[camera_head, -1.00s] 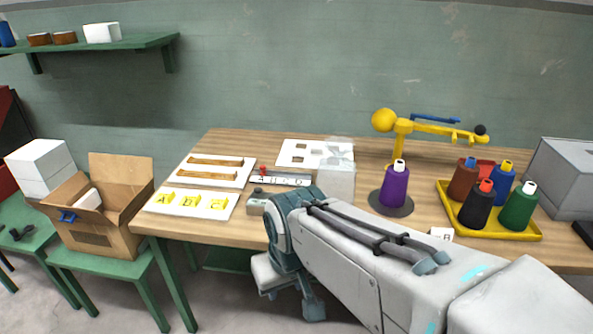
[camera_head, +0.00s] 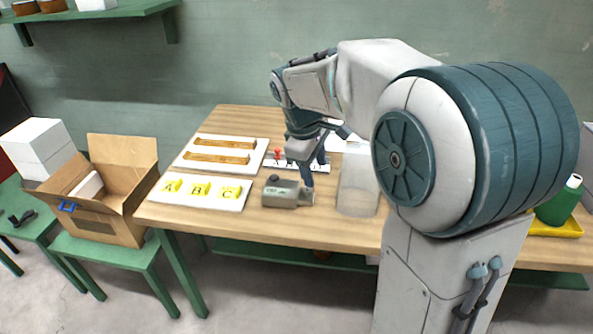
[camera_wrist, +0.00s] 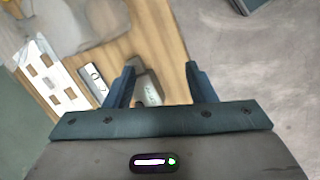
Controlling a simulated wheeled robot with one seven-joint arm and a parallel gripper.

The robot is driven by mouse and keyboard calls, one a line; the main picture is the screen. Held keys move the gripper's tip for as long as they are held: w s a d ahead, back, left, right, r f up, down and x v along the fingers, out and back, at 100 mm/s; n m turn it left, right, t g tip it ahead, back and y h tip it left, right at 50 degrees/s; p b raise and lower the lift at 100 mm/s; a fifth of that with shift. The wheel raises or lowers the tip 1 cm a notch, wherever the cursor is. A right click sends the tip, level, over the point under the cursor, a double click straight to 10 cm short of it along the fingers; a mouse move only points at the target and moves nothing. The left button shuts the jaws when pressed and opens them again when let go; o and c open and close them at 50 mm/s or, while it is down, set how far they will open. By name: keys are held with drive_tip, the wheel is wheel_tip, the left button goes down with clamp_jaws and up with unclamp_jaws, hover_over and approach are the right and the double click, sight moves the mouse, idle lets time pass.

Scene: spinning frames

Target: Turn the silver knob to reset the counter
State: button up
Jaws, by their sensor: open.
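The counter (camera_head: 282,192) is a small grey box with a dark knob on top and a display, near the table's front edge in the head view. A small silver-grey part, likely the silver knob (camera_head: 307,199), shows at its right end, partly hidden by a finger. My gripper (camera_head: 307,178) is above and beside this right end. In the wrist view my gripper (camera_wrist: 160,68) is open, and the counter (camera_wrist: 150,92) shows between the fingers, closer to the left one. Nothing is held. I cannot tell whether a finger touches the knob.
A white board with yellow letters A, B, C (camera_head: 198,191) lies left of the counter. A clear box (camera_head: 358,190) stands close on its right. A red-knobbed lever (camera_head: 277,153) is behind. A cardboard box (camera_head: 108,195) sits on a green stool at left.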

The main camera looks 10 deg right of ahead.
drive_tip(key=w+a+f+n+h, duration=0.15)
drive_tip(key=w+f+n, duration=0.3)
drive_tip(key=w, duration=0.55)
drive_tip(key=n, duration=0.4)
approach(306, 188)
drive_tip(key=shift+g+h, duration=0.25)
drive_tip(key=shift+g, duration=0.15)
drive_tip(key=x, duration=0.8)
drive_tip(key=shift+w+f, duration=0.25)
drive_tip(key=shift+w, duration=0.1)
drive_tip(key=shift+a, duration=0.1)
drive_tip(key=c, duration=1)
